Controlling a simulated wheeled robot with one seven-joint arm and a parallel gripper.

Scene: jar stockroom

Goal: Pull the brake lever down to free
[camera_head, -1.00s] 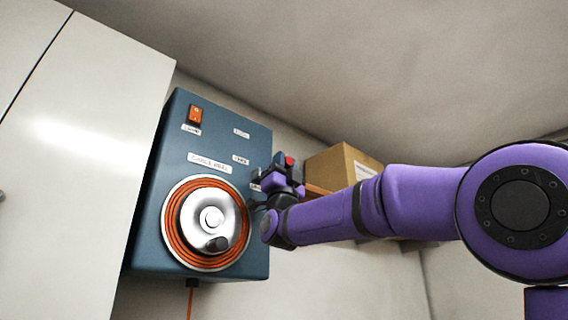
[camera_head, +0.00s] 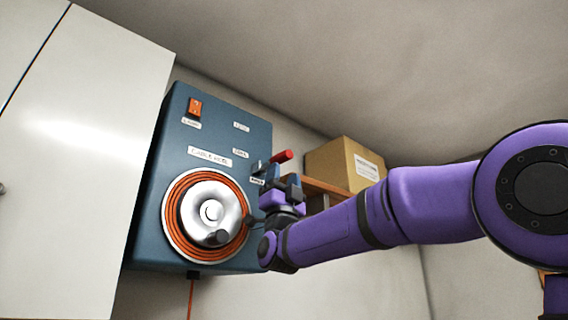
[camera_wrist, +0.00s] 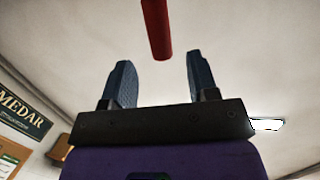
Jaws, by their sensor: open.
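The brake lever, with a red grip (camera_head: 282,156), sticks out from the right side of the blue cable reel box (camera_head: 222,131). The grip points right and slightly up in the head view. My gripper (camera_head: 283,179) is open and empty just below the lever. In the wrist view the red grip (camera_wrist: 156,28) hangs in from the top, in line with the gap between the two fingers of my gripper (camera_wrist: 158,72). The fingers look apart from it.
An orange switch (camera_head: 195,107) and small labels are on the box front. The reel (camera_head: 207,219) with orange cable and a crank sits lower. A cardboard box (camera_head: 342,164) stands on a shelf behind my arm. A white cabinet (camera_head: 84,150) is at left.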

